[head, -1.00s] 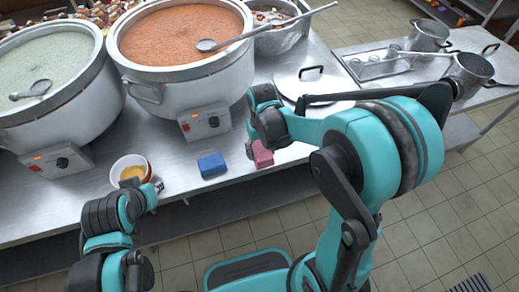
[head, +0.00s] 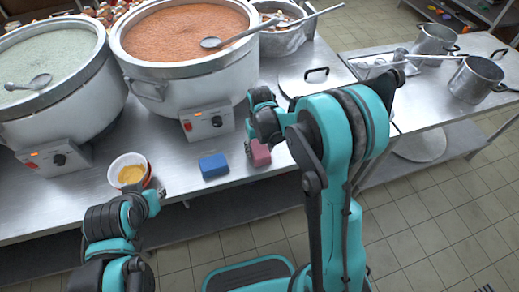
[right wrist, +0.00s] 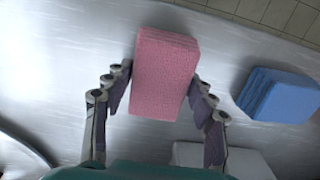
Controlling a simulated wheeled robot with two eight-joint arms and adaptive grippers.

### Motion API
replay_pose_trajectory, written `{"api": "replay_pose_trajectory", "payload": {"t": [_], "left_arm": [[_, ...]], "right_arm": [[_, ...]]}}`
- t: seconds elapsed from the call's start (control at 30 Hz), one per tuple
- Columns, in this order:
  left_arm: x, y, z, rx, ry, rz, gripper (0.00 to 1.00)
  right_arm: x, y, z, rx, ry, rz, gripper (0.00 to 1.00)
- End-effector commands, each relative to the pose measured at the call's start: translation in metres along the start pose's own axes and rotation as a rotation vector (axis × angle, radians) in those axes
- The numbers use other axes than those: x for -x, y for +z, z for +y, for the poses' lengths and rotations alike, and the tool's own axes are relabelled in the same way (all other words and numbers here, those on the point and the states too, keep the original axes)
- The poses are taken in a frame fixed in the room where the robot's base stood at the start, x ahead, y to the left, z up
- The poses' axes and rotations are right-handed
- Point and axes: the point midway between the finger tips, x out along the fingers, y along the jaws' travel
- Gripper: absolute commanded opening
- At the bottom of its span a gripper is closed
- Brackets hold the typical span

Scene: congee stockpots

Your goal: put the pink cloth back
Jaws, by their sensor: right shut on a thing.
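The pink cloth (head: 259,153) is a folded block at the front of the steel counter, right of a blue cloth (head: 214,166). My right gripper (head: 254,142) is shut on it. In the right wrist view the pink cloth (right wrist: 164,75) sits between the two fingers (right wrist: 160,100), and the blue cloth (right wrist: 280,95) lies apart to the right. I cannot tell whether the pink cloth touches the counter. My left gripper (head: 152,198) is beside a bowl at the counter's front edge; its fingers are too small to read.
The bowl (head: 128,172) has yellowish contents. Two large cookers, one green-filled (head: 60,125) and one orange-filled (head: 185,100), stand behind. A flat lid (head: 305,82) lies right of them. A side table (head: 425,105) holds pots. Bare counter surrounds the cloths.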

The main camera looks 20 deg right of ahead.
Motion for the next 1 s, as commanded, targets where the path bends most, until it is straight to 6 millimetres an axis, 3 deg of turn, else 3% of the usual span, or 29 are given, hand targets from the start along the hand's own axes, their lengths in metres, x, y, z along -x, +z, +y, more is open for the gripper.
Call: {"api": "replay_pose_trajectory", "payload": {"t": [0.1, 0.13, 0.2, 0.63, 1.0], "left_arm": [[-0.003, 0.002, 0.0, 0.0, 0.0, 0.0, 0.26], [-0.003, 0.002, 0.0, 0.0, 0.0, 0.0, 0.26], [-0.003, 0.002, 0.0, 0.0, 0.0, 0.0, 0.26], [0.003, -0.002, 0.0, 0.0, 0.0, 0.0, 0.26], [0.026, -0.019, 0.0, 0.0, 0.0, 0.0, 0.26]], "right_arm": [[-0.004, 0.0, 0.0, 0.0, 0.0, 0.0, 0.24], [-0.004, 0.0, 0.0, 0.0, 0.0, 0.0, 0.58], [-0.003, 0.0, 0.0, 0.0, 0.0, 0.0, 0.77], [0.006, 0.0, 0.0, 0.0, 0.0, 0.0, 0.77], [0.084, 0.0, 0.0, 0.0, 0.0, 0.0, 0.77]]}}
